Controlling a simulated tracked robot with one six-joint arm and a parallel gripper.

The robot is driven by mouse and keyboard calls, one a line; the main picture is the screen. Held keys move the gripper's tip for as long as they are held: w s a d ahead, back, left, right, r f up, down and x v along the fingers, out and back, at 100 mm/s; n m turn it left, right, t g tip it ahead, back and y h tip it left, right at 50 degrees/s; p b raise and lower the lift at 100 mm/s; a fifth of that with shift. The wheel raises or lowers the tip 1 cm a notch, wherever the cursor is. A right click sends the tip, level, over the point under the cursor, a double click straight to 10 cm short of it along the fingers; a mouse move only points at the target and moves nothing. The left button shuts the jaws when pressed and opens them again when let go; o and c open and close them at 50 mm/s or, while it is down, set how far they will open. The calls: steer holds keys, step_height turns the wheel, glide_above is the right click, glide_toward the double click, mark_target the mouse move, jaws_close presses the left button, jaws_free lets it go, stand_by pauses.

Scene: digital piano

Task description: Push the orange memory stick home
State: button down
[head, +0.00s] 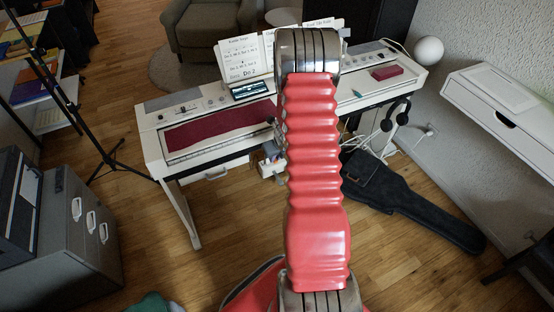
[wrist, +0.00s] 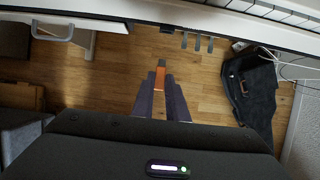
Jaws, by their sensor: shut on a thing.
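The orange memory stick (wrist: 160,78) is between the fingertips of my gripper (wrist: 161,88) in the wrist view. My gripper is shut on it, and its small dark end points up the picture, towards the underside of the white piano (wrist: 235,27). The stick's end appears apart from the piano edge in the picture, with floor visible between them. In the head view the piano (head: 158,136) stands across the middle. My red arm covers its centre there and hides the gripper and the stick. I cannot make out a socket.
A dark block and several grey prongs (wrist: 197,43) show below the piano's edge, right of the stick. A black bag (head: 420,207) lies on the floor at right; cables and headphones (head: 396,113) hang near it. A grey cabinet (head: 70,235) stands at left. Wooden floor lies open between.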

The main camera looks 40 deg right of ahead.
steer(key=shift+w+d, duration=0.25)
steer(key=shift+w, duration=0.5)
steer(key=shift+w+d, duration=0.2)
steer(key=shift+w, duration=0.5)
steer(key=shift+w+d+r, duration=0.1)
steer(key=shift+w+d, duration=0.1)
steer(key=shift+w, duration=0.4)
steer(key=shift+w+d, duration=0.15)
steer(key=shift+w, duration=0.45)
stand_by(0.9)
steer(key=c, duration=1.7)
jaws_free()
steer(key=shift+o, duration=0.2)
steer(key=shift+s+r, duration=0.1)
steer(key=shift+v, duration=2.35)
steer(key=shift+r, duration=0.15)
steer(key=v, duration=1.3)
steer(key=shift+r, duration=0.2)
